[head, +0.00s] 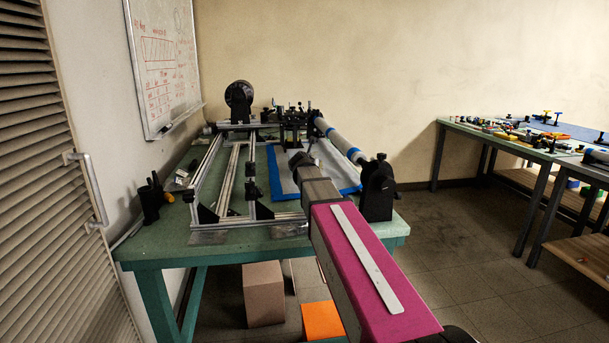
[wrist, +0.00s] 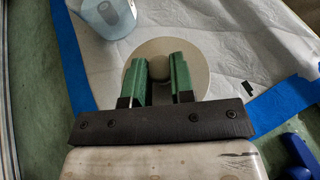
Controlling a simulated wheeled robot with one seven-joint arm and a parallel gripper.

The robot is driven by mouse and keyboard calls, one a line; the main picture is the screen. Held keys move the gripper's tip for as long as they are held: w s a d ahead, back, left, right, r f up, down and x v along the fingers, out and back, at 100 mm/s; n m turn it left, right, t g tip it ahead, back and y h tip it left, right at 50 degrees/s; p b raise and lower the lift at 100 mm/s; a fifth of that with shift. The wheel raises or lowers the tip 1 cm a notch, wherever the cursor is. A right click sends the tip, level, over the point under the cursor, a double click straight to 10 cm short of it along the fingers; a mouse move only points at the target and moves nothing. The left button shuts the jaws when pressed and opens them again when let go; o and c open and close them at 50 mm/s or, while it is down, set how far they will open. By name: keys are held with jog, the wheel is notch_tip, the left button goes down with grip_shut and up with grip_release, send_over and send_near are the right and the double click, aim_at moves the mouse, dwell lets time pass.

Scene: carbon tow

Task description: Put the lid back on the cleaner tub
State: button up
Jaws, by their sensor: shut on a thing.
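The lid (wrist: 160,46) is a round beige disc with a knob at its centre, in the middle of the wrist view. My gripper (wrist: 159,69) has its green fingers shut on the knob. The lid is over the white sheet; I cannot tell whether it touches the sheet or is held above it. A pale blue, translucent tub (wrist: 102,18), likely the cleaner tub, stands at the top left of the wrist view, cut off by the frame edge and apart from the lid. In the head view my arm hides the lid and the gripper.
The white sheet (wrist: 225,45) is edged with blue tape (wrist: 285,105). A blue object (wrist: 302,150) is at the lower right. In the head view, a metal-rail frame (head: 207,165) and a roller support (head: 377,190) flank my arm on the green table (head: 150,247).

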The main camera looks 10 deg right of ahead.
jog(key=s+d+r, duration=0.5)
jog(key=s+d, duration=0.1)
jog(key=w+a+r+m+g+h, duration=0.25)
jog(key=w+a, duration=0.25)
jog(key=w, duration=0.7)
jog(key=w+a+r+m+g+h, duration=0.2)
jog(key=w+a+m+h, duration=0.15)
jog(key=w, duration=0.85)
notch_tip(320, 180, down, 6)
jog(key=a, duration=0.1)
jog(key=shift+o, duration=0.3)
jog(key=shift+w+f, duration=0.1)
jog(key=shift+f, duration=0.05)
dwell(1.0)
jog(key=o, duration=1.4)
jog(key=shift+o, duration=0.2)
notch_tip(320, 180, up, 7)
dwell(0.6)
